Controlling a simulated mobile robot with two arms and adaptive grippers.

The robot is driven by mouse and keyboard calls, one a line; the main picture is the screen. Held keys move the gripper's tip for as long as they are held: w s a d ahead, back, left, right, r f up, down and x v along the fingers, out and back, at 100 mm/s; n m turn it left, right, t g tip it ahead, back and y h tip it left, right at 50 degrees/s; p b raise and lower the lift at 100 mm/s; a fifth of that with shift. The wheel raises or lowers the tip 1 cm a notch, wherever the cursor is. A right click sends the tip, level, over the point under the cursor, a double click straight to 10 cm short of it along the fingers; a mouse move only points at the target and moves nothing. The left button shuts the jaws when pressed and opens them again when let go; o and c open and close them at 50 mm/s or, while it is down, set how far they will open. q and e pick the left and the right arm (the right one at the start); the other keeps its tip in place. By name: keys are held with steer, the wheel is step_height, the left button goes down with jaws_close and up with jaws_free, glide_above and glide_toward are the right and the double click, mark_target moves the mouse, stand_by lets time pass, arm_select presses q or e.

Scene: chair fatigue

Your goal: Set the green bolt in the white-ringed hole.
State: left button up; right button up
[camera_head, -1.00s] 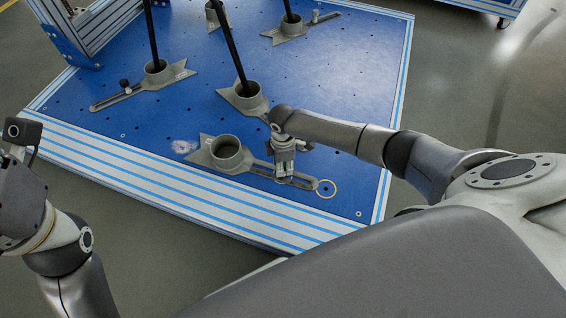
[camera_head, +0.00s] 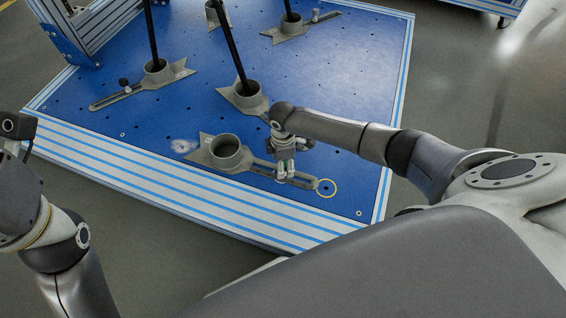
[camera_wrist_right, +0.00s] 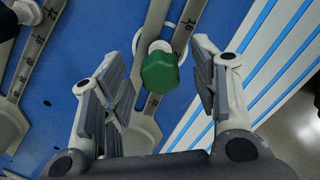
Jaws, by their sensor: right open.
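The green bolt (camera_wrist_right: 160,72) shows its dark green head in the right wrist view, with a pale part just behind it. It stands over the slot of a grey slotted bracket (camera_wrist_right: 187,25). Part of a white ring (camera_wrist_right: 136,42) shows on the blue plate beside the bolt; the bracket and bolt cover the rest, so the hole itself is hidden. My right gripper (camera_wrist_right: 162,85) is open, its fingers spread on both sides of the bolt head and apart from it. In the head view the right gripper (camera_head: 285,177) is over the bracket's arm. My left gripper is outside the view.
The bracket's round socket (camera_head: 226,152) is empty. Other brackets (camera_head: 157,72) with black upright rods stand farther back. The blue plate's striped front edge (camera_head: 200,190) is close by.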

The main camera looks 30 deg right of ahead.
step_height(320, 180, up, 11)
stand_by(0.3)
steer(key=shift+f, duration=0.15)
stand_by(0.3)
